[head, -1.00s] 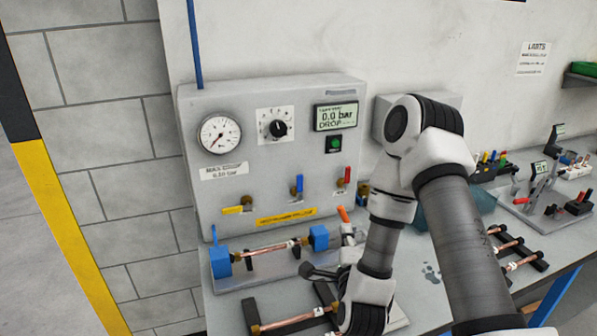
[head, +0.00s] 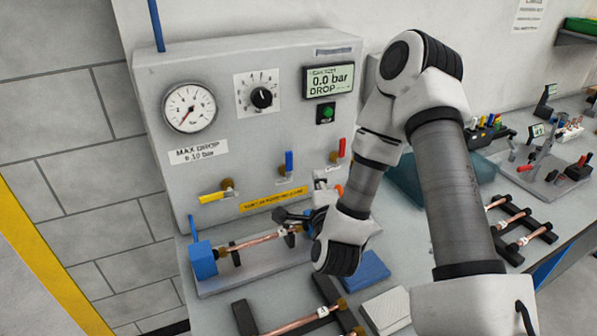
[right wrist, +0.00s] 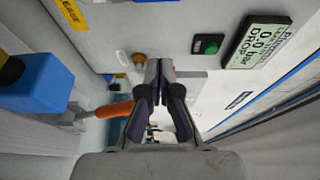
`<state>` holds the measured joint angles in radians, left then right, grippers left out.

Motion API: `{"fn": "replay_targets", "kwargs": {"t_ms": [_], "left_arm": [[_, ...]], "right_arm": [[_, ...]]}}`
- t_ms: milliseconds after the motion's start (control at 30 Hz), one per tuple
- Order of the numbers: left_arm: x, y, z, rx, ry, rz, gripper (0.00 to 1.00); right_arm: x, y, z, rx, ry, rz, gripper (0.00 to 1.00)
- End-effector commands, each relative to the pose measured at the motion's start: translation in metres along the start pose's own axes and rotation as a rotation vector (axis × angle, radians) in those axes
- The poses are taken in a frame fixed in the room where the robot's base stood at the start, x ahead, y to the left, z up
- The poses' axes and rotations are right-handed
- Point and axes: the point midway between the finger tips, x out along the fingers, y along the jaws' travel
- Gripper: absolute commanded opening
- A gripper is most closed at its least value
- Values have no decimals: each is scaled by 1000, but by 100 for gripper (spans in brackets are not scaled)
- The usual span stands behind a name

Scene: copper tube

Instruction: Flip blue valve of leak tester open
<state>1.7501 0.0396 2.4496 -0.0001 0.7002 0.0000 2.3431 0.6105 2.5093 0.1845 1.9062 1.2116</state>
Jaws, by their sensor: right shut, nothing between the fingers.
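The leak tester (head: 230,130) is a grey box against the wall. Its blue valve (head: 289,163) has a blue handle standing upright on the front panel, between the yellow-handled valve (head: 215,196) and the red-handled valve (head: 341,148). My right gripper (head: 283,215) is in front of the panel, below the blue handle and apart from it. In the right wrist view, its dark fingers (right wrist: 160,68) are together and empty, near a brass fitting (right wrist: 139,60). I cannot make out the blue handle in that view. My left gripper is out of view.
A copper tube (head: 258,241) lies in the fixture with a blue block (head: 203,260) below the panel. An orange clamp handle (right wrist: 114,109) is close to my right gripper. The display (head: 328,81) reads 0.0 bar DROP. Racks with tubes (head: 520,230) stand at the right.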

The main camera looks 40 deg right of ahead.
Motion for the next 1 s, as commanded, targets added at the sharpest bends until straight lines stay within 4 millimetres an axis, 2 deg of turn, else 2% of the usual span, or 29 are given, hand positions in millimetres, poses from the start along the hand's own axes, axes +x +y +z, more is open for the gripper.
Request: {"fn": "replay_targets", "kwargs": {"t_ms": [33, 167, 300, 333, 367, 533, 733, 1000], "left_arm": [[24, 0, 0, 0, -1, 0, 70], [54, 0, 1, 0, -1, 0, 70], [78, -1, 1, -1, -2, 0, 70], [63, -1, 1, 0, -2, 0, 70], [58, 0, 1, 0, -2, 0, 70], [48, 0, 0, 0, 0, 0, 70], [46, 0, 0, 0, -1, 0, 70], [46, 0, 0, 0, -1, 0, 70]], "right_arm": [[4, 11, 0, 9, 2, -5, 0], [12, 11, 0, 12, -7, -7, 0], [42, 7, 0, 11, -8, -7, 0], [48, -3, 1, 5, -7, -3, 0], [55, -4, 1, 3, -7, -2, 0], [89, -3, 4, -2, -11, -1, 0], [76, -2, 31, -5, -14, -1, 0], [73, 0, 40, 2, -11, 0, 0]]}}
